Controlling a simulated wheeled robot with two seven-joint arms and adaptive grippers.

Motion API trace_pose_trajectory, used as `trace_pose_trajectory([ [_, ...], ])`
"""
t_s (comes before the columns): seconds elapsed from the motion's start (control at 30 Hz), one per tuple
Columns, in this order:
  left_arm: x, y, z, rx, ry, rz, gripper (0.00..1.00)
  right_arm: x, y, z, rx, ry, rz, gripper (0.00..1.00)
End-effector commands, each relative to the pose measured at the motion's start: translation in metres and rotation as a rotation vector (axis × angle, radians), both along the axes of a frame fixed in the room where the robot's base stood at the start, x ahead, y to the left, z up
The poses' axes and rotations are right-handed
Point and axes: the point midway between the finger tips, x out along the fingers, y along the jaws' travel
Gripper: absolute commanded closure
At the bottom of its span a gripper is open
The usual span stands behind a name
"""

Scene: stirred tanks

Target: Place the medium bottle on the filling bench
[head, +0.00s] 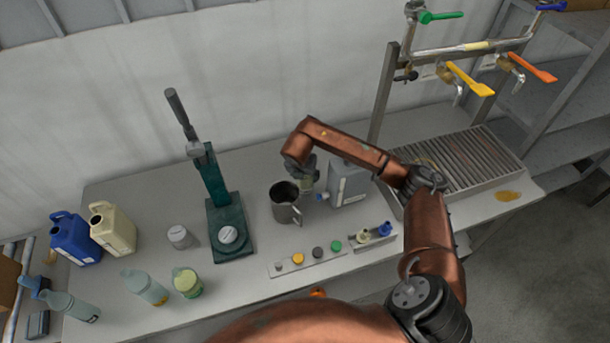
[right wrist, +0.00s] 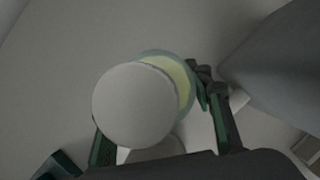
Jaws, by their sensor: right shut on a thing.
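My right gripper (head: 308,170) points down over the grey bench, between a steel jug and a grey canister. It is shut on a bottle with a round pale cap and yellowish contents, which I take as the medium bottle (head: 307,185). In the right wrist view the cap (right wrist: 135,104) lies between the green fingers of the gripper (right wrist: 160,125), with the yellow body (right wrist: 175,75) behind it. The bottle looks about upright. Whether its base touches the bench top (head: 180,205) I cannot tell. My left gripper is not in view.
The steel jug (head: 283,207) stands close on the left, the grey canister (head: 350,187) close on the right. A button strip (head: 308,257) lies in front. A green press (head: 228,215), jugs and several bottles stand further left. A slatted drain (head: 470,160) and valve pipes are right.

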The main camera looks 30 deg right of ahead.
Motion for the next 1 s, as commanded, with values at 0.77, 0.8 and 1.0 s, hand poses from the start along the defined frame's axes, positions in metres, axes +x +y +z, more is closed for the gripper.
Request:
trace_pose_trajectory([
  [0.77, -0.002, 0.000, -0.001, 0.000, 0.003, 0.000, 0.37, 0.000, 0.000, -0.001, 0.000, -0.001, -0.001, 0.36],
  [0.8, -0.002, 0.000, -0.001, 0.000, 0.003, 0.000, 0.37, 0.000, 0.000, 0.000, 0.000, -0.001, -0.001, 0.36],
  [1.0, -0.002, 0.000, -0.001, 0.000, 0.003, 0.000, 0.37, -0.003, 0.003, 0.015, 0.000, -0.003, 0.001, 0.36],
])
